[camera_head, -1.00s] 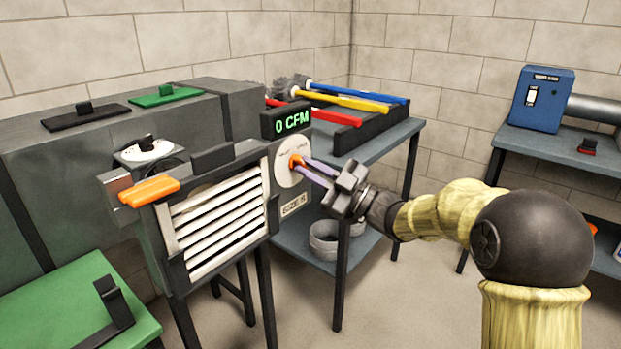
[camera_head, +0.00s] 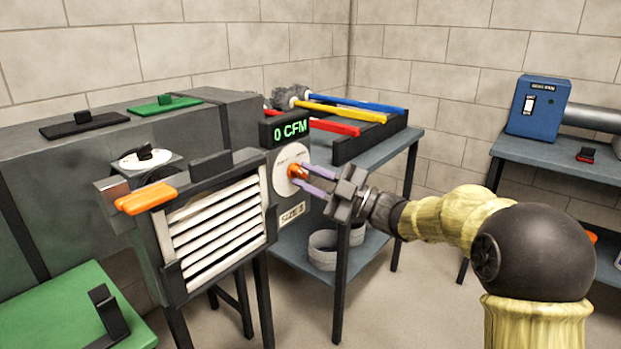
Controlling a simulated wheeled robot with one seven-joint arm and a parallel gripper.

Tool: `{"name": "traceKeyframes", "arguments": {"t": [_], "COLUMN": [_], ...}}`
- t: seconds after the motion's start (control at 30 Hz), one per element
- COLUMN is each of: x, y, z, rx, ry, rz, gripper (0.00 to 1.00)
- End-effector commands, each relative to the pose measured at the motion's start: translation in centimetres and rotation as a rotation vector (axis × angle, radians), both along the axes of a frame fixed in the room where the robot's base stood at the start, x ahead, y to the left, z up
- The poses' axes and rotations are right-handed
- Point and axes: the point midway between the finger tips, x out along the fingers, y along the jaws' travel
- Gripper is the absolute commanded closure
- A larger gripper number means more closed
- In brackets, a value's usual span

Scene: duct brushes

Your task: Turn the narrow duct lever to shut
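The narrow duct lever (camera_head: 297,171) is a small orange handle on a round white dial (camera_head: 281,177), on the front of the grey duct unit. A "SIZE S" plate is below the dial. My gripper (camera_head: 304,173) reaches in from the right with its two purple fingers parted, one above and one below the lever's end. I cannot tell whether either finger touches it. The lever is partly hidden by the fingertips, and the dial's marks are too small to read. The display (camera_head: 286,131) above reads 0 CFM.
A white-slatted grille (camera_head: 215,222) with a larger orange handle (camera_head: 146,199) is left of the dial. Brushes with red, yellow and blue handles lie on a rack (camera_head: 370,139) behind. A blue box (camera_head: 538,105) stands on the right bench. Open floor lies below my arm.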

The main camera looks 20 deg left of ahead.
Motion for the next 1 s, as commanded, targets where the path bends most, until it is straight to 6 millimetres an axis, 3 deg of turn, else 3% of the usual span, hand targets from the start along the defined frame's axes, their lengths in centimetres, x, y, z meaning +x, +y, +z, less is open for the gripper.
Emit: {"name": "traceKeyframes", "arguments": {"t": [0.47, 1.0], "x": [0.0, -1.0], "y": [-0.8, -10.2], "z": [-0.1, -2.6], "rx": [0.002, 0.001], "ry": [0.002, 0.004], "rz": [-0.002, -0.003], "gripper": [0.67, 0.67]}}
